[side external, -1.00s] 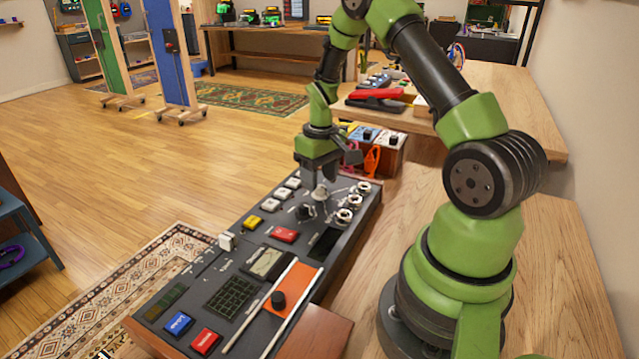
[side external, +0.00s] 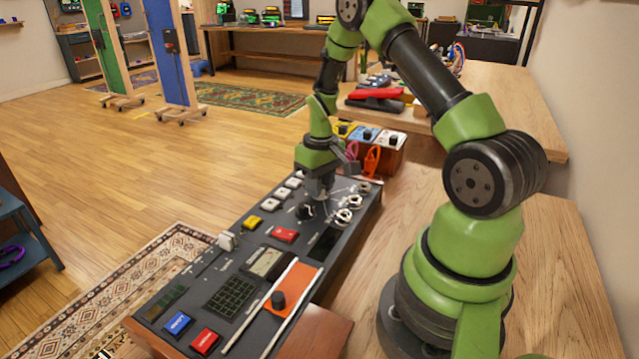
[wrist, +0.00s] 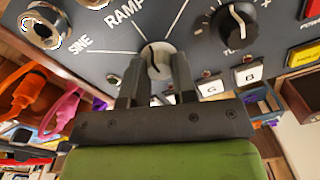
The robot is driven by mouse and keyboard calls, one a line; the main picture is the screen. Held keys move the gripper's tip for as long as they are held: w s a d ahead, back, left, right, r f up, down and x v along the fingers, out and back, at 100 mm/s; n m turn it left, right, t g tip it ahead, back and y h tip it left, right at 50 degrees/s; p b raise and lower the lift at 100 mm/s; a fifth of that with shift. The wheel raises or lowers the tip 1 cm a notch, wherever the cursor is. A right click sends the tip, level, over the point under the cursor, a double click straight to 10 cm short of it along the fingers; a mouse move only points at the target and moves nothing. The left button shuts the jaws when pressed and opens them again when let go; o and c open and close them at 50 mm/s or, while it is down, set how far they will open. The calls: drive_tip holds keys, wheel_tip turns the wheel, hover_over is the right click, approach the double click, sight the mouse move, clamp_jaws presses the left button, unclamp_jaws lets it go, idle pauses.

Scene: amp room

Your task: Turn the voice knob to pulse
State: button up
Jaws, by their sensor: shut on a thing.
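The voice knob (wrist: 158,62) is a pale round knob on the dark panel, with a dark line on its face. Labels SINE and RAMP show near it in the wrist view; the pulse label cannot be made out. My gripper (wrist: 157,75) is shut on the knob, one finger on each side. In the side view my gripper (side external: 320,196) reaches down to the far part of the panel (side external: 222,262) and hides most of the knob.
A black knob (wrist: 238,25) with a white pointer and white buttons G and B stand close to the gripper. Metal jacks (side external: 343,215) line the panel's right edge. Orange and pink cables (side external: 371,160) hang on boxes beyond the panel. A red button (side external: 284,235) lies nearer.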

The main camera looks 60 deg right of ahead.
drive_tip(key=m, duration=0.4)
drive_tip(key=shift+m, duration=0.4)
drive_tip(key=shift+s+m, duration=0.1)
drive_tip(key=shift+m, duration=1.8)
drive_tip(key=o, duration=0.9)
wheel_tip(320, 180, up, 10)
drive_tip(key=shift+s+d+r, duration=0.1)
drive_tip(key=shift+s+d, duration=0.05)
